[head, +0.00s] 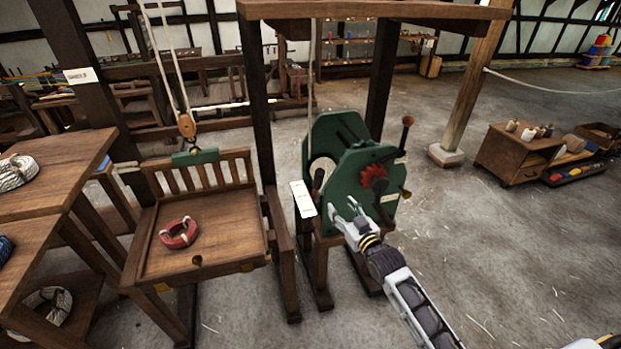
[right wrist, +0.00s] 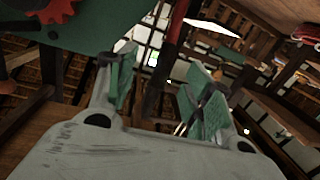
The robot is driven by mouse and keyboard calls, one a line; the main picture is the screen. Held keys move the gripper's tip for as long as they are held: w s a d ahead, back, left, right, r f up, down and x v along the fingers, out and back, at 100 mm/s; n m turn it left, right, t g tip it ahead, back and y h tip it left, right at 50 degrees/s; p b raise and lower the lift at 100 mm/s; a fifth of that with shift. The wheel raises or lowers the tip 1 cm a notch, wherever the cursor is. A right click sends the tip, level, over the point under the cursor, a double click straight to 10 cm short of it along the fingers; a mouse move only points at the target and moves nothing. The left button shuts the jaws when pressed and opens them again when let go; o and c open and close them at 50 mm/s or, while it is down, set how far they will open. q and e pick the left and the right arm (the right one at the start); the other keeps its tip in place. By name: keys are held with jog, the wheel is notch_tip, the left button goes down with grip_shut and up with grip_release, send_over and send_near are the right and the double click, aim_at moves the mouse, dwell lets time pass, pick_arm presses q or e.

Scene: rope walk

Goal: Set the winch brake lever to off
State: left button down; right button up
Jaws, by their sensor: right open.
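The green winch (head: 345,150) stands on a wooden frame in the middle of the head view, with a red toothed wheel (head: 374,177) on its near side. A dark lever with a reddish-brown knob (head: 407,122) rises at its right side. My right gripper (head: 343,207) is open and empty low in front of the winch, below the red wheel. In the right wrist view, a dark rod with a red upper part (right wrist: 177,30) shows between the open fingers (right wrist: 160,95); I cannot tell how far beyond them it is. My left gripper is out of view.
A white label plate (head: 303,199) is left of the winch. A wooden post (head: 256,100) and overhead beam (head: 370,10) frame it. The floor at right is mostly free.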

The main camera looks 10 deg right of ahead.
aim_at(321, 180)
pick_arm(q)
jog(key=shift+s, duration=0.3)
pick_arm(e)
jog(key=shift+t+y, duration=0.3)
jog(key=shift+y, duration=0.1)
jog(key=r, duration=0.1)
jog(key=a+r, duration=0.1)
jog(key=r, duration=0.1)
jog(key=shift+a+r, duration=0.35)
jog(key=shift+r, duration=0.05)
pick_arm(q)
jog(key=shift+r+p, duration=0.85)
pick_arm(e)
jog(key=shift+w+a, duration=0.45)
jog(key=shift+w, duration=1.8)
jog(key=shift+w+a, duration=0.4)
jog(key=shift+w, duration=1.8)
jog(key=shift+w+a, duration=0.45)
jog(key=shift+w, duration=1.8)
jog(key=shift+c, duration=0.3)
grip_shut()
